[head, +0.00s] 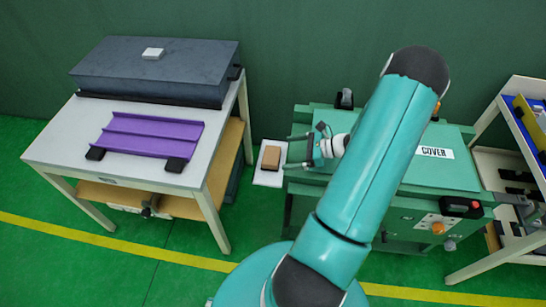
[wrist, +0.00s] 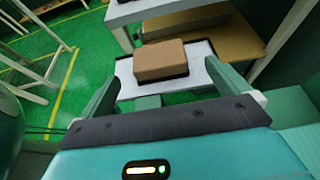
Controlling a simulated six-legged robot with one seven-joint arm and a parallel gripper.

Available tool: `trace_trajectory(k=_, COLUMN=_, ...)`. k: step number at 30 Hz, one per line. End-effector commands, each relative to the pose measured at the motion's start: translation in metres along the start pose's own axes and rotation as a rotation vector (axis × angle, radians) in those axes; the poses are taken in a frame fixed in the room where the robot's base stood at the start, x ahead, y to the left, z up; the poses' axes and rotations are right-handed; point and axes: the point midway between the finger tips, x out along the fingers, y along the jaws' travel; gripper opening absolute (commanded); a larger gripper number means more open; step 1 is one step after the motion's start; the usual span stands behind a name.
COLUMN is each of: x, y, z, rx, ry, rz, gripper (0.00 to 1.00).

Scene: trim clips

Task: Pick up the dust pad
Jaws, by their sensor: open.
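The dust pad looks to be the small brown block with a darker base (head: 271,158). It lies on a small white shelf (head: 268,178) on the left side of the green machine. In the wrist view the brown pad (wrist: 161,60) sits ahead, on the white shelf (wrist: 125,86) with a dark rim. My gripper (head: 299,151) is open and empty, just right of the pad, with its fingers pointing left toward it. In the wrist view the two fingers (wrist: 167,90) stand wide apart on either side of the pad, and do not appear to touch it.
A white table (head: 60,140) on the left bears a purple channelled tray (head: 150,135) and a dark grey block (head: 160,65). The green machine with a COVER label (head: 434,152) lies under my arm. A rack (head: 515,150) stands at the right. Green floor is open in front.

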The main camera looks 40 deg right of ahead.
Motion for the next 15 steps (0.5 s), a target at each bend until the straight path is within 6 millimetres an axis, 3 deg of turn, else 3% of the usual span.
trace_trajectory(k=4, x=0.029, y=0.001, z=0.000, rx=0.001, ry=0.000, rz=0.004, gripper=1.00)
trace_trajectory(k=15, x=0.066, y=0.002, z=0.000, rx=0.000, ry=0.000, rz=0.006, gripper=1.00)
